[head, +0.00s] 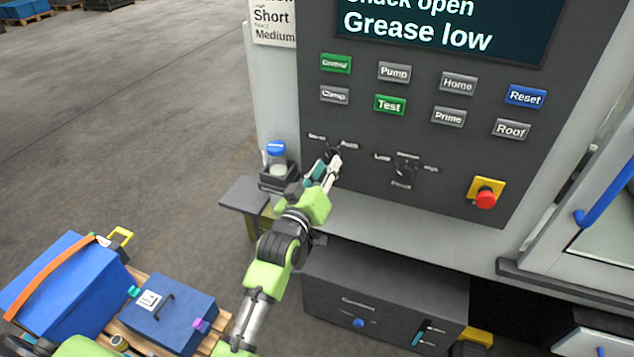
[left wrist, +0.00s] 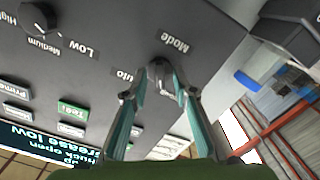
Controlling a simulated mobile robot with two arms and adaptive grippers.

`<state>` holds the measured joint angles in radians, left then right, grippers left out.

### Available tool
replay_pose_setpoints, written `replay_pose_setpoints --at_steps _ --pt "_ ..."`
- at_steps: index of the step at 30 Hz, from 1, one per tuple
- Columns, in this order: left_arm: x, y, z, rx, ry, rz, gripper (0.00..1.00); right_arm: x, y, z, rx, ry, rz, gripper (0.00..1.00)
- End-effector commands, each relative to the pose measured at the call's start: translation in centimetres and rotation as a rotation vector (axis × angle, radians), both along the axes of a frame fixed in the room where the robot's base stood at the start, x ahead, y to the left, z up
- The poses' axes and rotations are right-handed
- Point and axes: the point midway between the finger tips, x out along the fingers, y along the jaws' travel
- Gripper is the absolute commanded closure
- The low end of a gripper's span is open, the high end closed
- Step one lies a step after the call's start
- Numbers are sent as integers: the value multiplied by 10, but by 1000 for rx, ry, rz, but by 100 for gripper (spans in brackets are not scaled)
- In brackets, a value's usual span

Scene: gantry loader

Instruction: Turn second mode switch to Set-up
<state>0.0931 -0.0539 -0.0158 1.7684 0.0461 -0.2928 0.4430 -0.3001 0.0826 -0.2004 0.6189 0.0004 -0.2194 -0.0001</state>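The mode switch is a dark rotary knob (head: 333,152) on the grey control panel (head: 380,180), left of another knob. In the left wrist view the knob (left wrist: 160,72) sits by the labels Mode and Auto; the rest of its lettering is hidden. My left gripper (head: 328,168) reaches up to it from below. Its two fingertips (left wrist: 159,82) stand apart, one on each side of the knob. Whether they touch it is unclear. My right gripper is not in view.
A second knob (head: 404,172) with Low, Medium and High labels is close to the right. A red emergency button (head: 485,197) lies farther right. Push buttons, including green Test (head: 390,104), are above. A bottle with a blue cap (head: 276,155) stands left of the gripper.

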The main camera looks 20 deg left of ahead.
Motion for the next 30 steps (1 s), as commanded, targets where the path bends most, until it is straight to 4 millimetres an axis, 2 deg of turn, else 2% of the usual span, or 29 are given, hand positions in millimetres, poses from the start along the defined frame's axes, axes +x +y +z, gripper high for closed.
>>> replay_pose_setpoints --at_steps 9,15,21,30 --pt "-66 2 -1 0 3 -1 74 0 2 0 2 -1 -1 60" --pt "-95 3 -1 -1 2 0 74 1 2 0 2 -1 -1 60" --pt "-106 3 0 -1 2 0 74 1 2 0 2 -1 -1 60" --pt "-106 3 0 -1 1 -1 74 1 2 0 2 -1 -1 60"
